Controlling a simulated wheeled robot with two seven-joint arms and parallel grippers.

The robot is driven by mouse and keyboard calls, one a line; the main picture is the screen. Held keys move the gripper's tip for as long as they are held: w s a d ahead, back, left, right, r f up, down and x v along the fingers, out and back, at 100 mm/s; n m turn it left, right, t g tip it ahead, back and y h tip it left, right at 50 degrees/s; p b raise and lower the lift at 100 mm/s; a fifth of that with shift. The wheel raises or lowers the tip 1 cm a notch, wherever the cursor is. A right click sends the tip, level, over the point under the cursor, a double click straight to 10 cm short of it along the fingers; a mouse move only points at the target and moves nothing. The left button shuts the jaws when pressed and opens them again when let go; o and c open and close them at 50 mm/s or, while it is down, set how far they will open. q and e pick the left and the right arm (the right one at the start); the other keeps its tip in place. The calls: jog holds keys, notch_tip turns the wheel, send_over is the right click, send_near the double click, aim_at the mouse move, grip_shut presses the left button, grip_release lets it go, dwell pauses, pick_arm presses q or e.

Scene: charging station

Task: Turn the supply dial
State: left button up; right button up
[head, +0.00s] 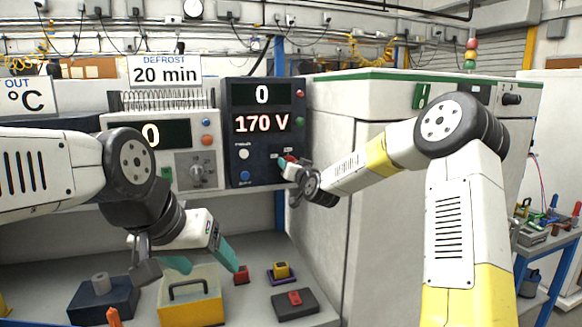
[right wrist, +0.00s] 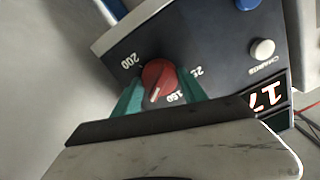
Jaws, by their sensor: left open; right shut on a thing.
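The supply unit (head: 264,95) is a dark panel whose upper display reads 0 and lower one reads 170 V. Its red dial (right wrist: 163,76) shows in the right wrist view, with 200 and 150 printed around it and a pale pointer mark directed near the 150 side. My right gripper (right wrist: 160,90) is shut on this dial, with a teal finger on each side of it. In the head view my right gripper (head: 288,164) covers most of the dial. My left gripper (head: 203,258) is open and empty above the bench, over a yellow block with a black handle (head: 190,290).
A beige unit (head: 165,150) with a grey knob stands left of the supply unit. A red-buttoned box (head: 294,302), a yellow-topped piece (head: 281,270) and a dark blue block (head: 103,298) sit on the bench. A large cabinet (head: 345,130) stands to the right.

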dwell(0.5)
jog(key=o, duration=1.4)
jog(key=shift+c, duration=0.2)
jog(key=v, duration=0.8)
